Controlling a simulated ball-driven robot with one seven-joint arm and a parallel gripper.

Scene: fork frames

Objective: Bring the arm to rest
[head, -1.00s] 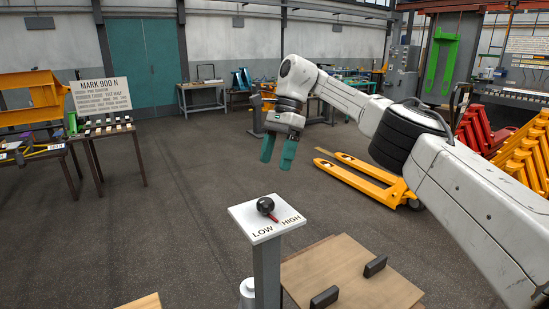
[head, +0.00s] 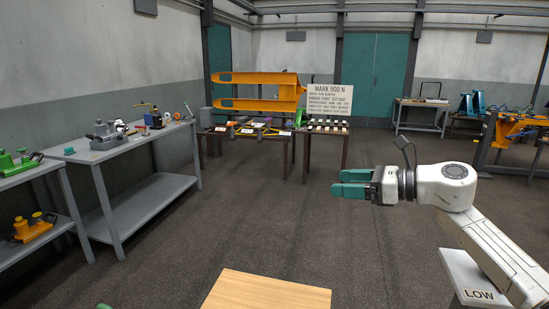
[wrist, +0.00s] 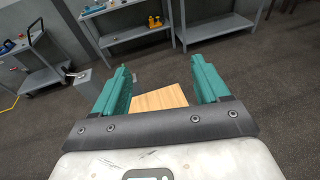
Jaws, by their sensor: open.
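My gripper (head: 350,184) is at the right of the head view, with teal fingers pointing left. In the wrist view my gripper (wrist: 162,90) shows its two fingers spread apart with nothing between them. My white arm (head: 490,232) reaches in from the lower right, bent at a joint behind the gripper. The gripper is in open air above the floor and touches nothing.
A pedestal top marked LOW (head: 472,280) is partly behind my arm. A wooden top (head: 266,291) lies at the bottom. A grey workbench (head: 120,160) with tools stands left. An orange fork frame (head: 258,92) and a sign (head: 343,98) stand behind. The middle floor is clear.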

